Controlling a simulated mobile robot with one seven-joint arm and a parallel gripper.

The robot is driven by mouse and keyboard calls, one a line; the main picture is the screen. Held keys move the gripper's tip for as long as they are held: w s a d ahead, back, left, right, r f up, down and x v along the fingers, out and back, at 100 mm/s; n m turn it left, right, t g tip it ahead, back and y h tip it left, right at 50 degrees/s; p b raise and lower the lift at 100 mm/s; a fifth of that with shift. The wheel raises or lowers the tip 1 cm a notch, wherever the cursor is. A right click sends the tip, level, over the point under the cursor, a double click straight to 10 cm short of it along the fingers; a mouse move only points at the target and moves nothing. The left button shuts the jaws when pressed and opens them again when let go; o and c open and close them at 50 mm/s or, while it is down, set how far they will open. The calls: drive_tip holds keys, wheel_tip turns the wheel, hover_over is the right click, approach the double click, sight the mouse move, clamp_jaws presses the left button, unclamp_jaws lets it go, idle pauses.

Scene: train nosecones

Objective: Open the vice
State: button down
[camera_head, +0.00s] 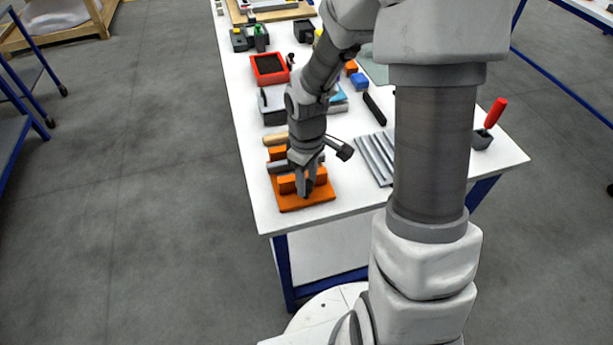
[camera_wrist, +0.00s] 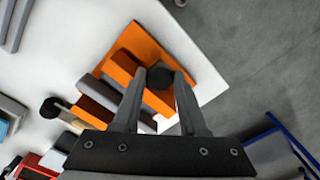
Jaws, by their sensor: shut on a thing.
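The orange vice (camera_head: 318,197) stands on the white table near its front left corner. In the wrist view its orange base (camera_wrist: 120,65) shows, with grey jaw blocks (camera_wrist: 99,90) on it. A round black knob (camera_wrist: 160,77) at the vice's end sits between my fingertips. My gripper (camera_head: 304,190) points down at the near end of the vice. In the wrist view my gripper (camera_wrist: 160,75) is shut on the black knob. My fingers hide part of the vice, and any gap between its jaws is hard to make out.
A wooden handle (camera_head: 275,139) lies just behind the vice. Grey ribbed bars (camera_head: 375,158) lie to its right. A red tray (camera_head: 269,69) and small boxes stand farther back. The table edge (camera_head: 256,190) is close on the left.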

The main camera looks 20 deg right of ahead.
drive_tip(key=shift+w+n, duration=0.1)
drive_tip(key=shift+n, duration=0.3)
drive_tip(key=shift+w+a+r, duration=0.1)
drive_tip(key=shift+a, duration=0.1)
idle(0.9)
drive_tip(key=shift+c, duration=2.2)
unclamp_jaws()
drive_tip(key=shift+d, duration=0.1)
drive_tip(key=shift+r, duration=0.25)
wheel_tip(320, 180, up, 17)
drive_tip(key=p, duration=0.2)
drive_tip(key=shift+f, duration=0.15)
